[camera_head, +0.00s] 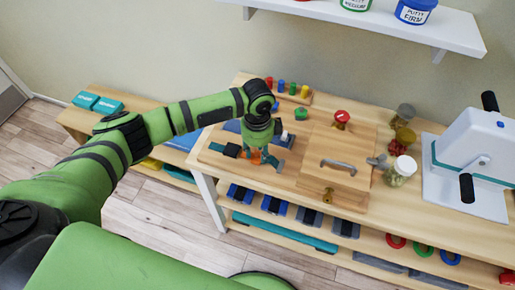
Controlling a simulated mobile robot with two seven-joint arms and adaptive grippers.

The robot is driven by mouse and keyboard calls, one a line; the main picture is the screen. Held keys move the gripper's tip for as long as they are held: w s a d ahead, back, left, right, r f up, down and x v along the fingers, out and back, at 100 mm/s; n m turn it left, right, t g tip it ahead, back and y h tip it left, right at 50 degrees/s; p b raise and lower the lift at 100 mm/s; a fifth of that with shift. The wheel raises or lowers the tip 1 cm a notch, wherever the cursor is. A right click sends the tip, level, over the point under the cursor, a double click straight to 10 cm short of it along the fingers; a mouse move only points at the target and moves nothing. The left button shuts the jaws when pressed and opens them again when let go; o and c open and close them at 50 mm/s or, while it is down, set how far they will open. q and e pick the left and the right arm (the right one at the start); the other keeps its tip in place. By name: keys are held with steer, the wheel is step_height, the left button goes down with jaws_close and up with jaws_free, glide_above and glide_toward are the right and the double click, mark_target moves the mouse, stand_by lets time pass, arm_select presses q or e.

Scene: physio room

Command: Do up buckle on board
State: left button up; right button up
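A wooden board (231,172) lies on the left part of the bench top. A teal strap with a black buckle part (231,150) shows on it, left of my gripper. A small dark and white piece (287,137) shows to the right of the gripper; I cannot tell if it is the other buckle half. My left gripper (260,158) points down, low over the board between these pieces. An orange bit shows at its fingers, which are too small and overlapped to tell their opening or hold. My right gripper is out of view.
Behind are coloured pegs (281,86) and a red knob (341,117). Jars (400,171) and a white device (474,160) stand further right. A shelf (400,27) with putty tubs hangs above.

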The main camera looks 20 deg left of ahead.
mark_target(243, 152)
arm_select(q)
steer(key=shift+c, duration=0.4)
jaws_close()
steer(key=a+p, duration=0.1)
steer(key=a, duration=0.3)
steer(key=shift+a+r, duration=0.1)
steer(key=shift+r, duration=0.05)
steer(key=shift+w+a, duration=0.15)
steer(key=shift+a, duration=0.2)
steer(key=shift+o, duration=0.4)
jaws_free()
